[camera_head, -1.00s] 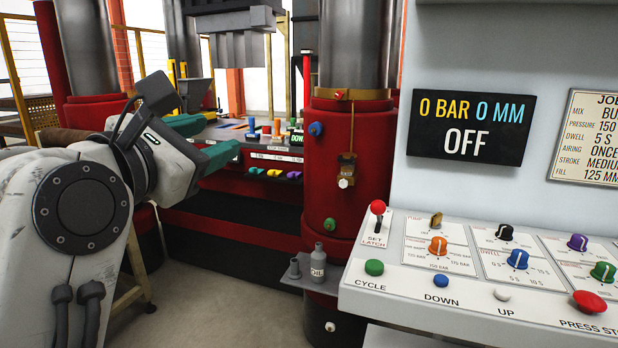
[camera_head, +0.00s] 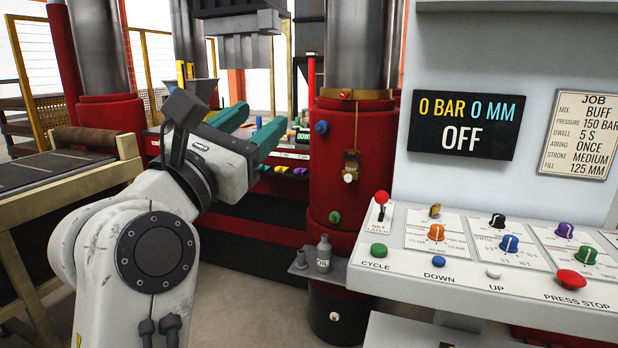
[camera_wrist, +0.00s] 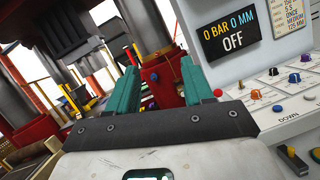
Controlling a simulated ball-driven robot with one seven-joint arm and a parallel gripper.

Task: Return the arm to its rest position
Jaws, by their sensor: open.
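My gripper (camera_head: 249,128) is raised in the left half of the head view, in front of the press. Its two green fingers are apart with nothing between them. They also show in the wrist view (camera_wrist: 160,82), pointing toward the press's red column base. My arm is bent, with the elbow low at the left of the head view. The gripper is clear of the control panel (camera_head: 420,265), with a gap between them.
The display (camera_head: 466,127) reads 0 BAR 0 MM OFF. A red column (camera_head: 348,180) stands right of my gripper. An oil bottle (camera_head: 323,254) sits on a small shelf at its base. Fences stand behind.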

